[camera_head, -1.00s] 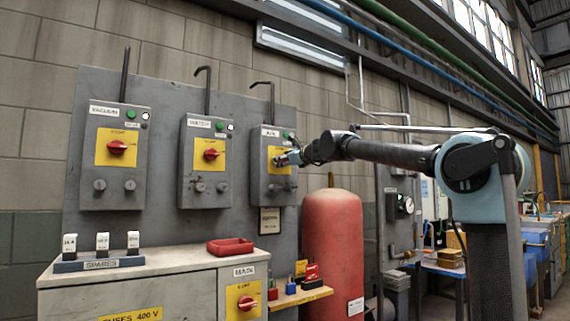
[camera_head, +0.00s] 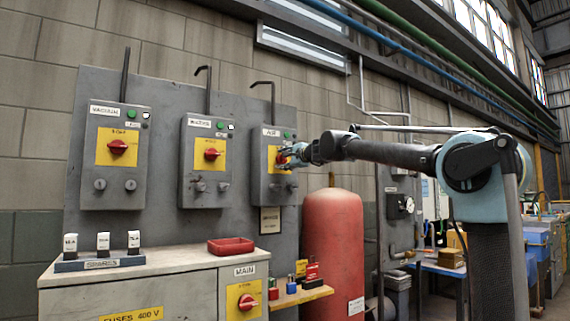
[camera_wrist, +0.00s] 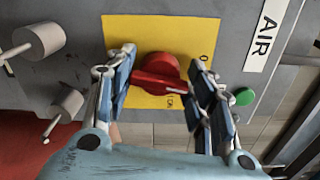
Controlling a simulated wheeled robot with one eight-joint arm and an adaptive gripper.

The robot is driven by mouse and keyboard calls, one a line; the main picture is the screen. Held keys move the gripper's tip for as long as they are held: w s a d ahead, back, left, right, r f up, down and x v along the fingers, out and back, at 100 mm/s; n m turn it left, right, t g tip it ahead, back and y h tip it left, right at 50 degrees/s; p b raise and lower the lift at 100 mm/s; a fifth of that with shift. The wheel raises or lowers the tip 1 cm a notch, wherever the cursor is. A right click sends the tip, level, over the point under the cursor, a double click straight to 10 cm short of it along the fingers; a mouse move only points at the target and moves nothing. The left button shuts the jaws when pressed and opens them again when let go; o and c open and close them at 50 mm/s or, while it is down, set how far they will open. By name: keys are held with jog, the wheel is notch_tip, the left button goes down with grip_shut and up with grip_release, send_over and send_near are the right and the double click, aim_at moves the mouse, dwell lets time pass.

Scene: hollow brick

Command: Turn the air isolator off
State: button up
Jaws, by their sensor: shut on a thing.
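The air isolator is a grey box (camera_head: 262,190), the rightmost of three on the grey panel, with an AIR label (camera_wrist: 268,31) and a yellow plate (camera_wrist: 122,33). Its red rotary knob (camera_wrist: 160,72) shows in the middle of the wrist view. My gripper (camera_wrist: 163,88) has its two blue fingers on either side of the knob and is shut on its handle. "ON" lettering shows on the plate just below the handle in the wrist view. In the head view my gripper (camera_head: 284,158) reaches the box from the right and covers part of the knob.
The vacuum box (camera_head: 115,185) and water box (camera_head: 205,190) stand to the left with similar red knobs. A green button (camera_wrist: 244,96) is close to my right finger in the wrist view. A red tank (camera_head: 333,250) stands below my arm. A cabinet (camera_head: 190,285) is at lower left.

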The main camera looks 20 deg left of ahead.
jog(key=shift+f+n, duration=0.15)
jog(key=shift+n, duration=0.95)
jog(key=o, duration=0.8)
jog(key=v, duration=1.2)
jog(key=shift+w+d+f, duration=0.1)
jog(key=shift+w, duration=0.05)
